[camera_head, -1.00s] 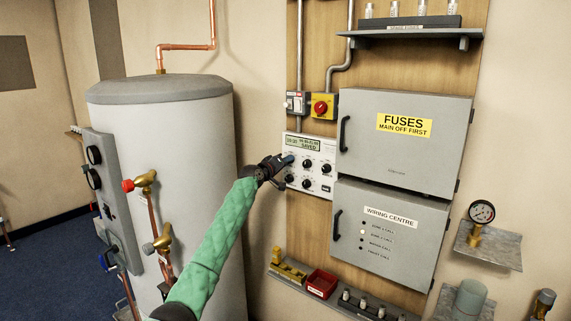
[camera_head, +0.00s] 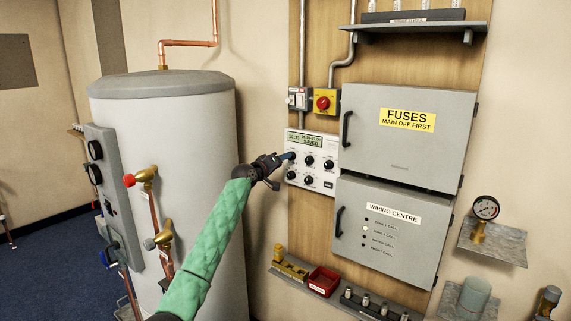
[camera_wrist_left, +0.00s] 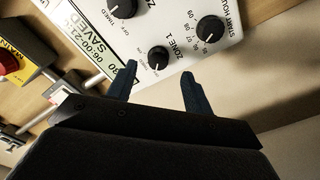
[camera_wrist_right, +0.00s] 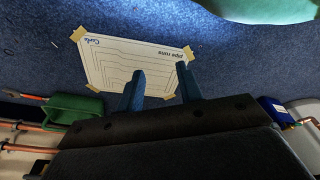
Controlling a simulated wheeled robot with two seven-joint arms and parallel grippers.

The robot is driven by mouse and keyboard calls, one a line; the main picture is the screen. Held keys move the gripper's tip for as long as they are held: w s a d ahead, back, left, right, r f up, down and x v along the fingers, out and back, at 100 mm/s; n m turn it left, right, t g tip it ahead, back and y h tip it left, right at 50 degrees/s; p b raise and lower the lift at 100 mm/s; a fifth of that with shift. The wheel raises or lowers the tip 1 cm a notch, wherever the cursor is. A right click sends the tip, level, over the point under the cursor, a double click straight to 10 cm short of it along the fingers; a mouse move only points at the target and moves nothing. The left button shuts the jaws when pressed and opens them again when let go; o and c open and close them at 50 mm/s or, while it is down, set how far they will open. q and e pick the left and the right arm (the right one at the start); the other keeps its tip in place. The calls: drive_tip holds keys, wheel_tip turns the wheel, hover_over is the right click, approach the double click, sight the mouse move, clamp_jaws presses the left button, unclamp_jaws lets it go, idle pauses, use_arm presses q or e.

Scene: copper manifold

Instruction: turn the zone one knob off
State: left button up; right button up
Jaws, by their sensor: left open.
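The controller panel (camera_head: 318,139) is white with a green display and several black knobs, on the wooden board. In the left wrist view the zone one knob (camera_wrist_left: 158,57) is small, round and black with a pale pointer line. It is labelled ZONE 1. In the head view my left gripper hides that part of the panel. My left gripper (camera_wrist_left: 160,69) is open and empty, its blue fingertips apart on either side of the knob's line and seemingly short of it. It also shows in the head view (camera_head: 289,156). My right gripper (camera_wrist_right: 160,69) is open and empty over the floor.
The grey fuses box (camera_head: 407,155) and wiring centre box (camera_head: 385,265) stand out to the right. A red-and-yellow switch (camera_head: 322,102) is above the panel. The cylinder (camera_head: 190,180) is left. A shelf holds a red tray (camera_head: 323,281) below. A pipe runs sheet (camera_wrist_right: 110,60) lies on the floor.

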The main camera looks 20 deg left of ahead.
use_arm(q)
drive_tip(key=shift+b+v, duration=0.6)
drive_tip(key=shift+v, duration=1.25)
use_arm(e)
drive_tip(key=shift+w+a+r, duration=0.2)
drive_tip(key=shift+r, duration=0.35)
drive_tip(key=shift+w+a+r, duration=0.15)
drive_tip(key=shift+w+r, duration=0.1)
drive_tip(key=shift+r, duration=0.25)
drive_tip(key=shift+w+a+r, duration=0.2)
drive_tip(key=shift+r, duration=0.35)
drive_tip(key=shift+w, duration=0.1)
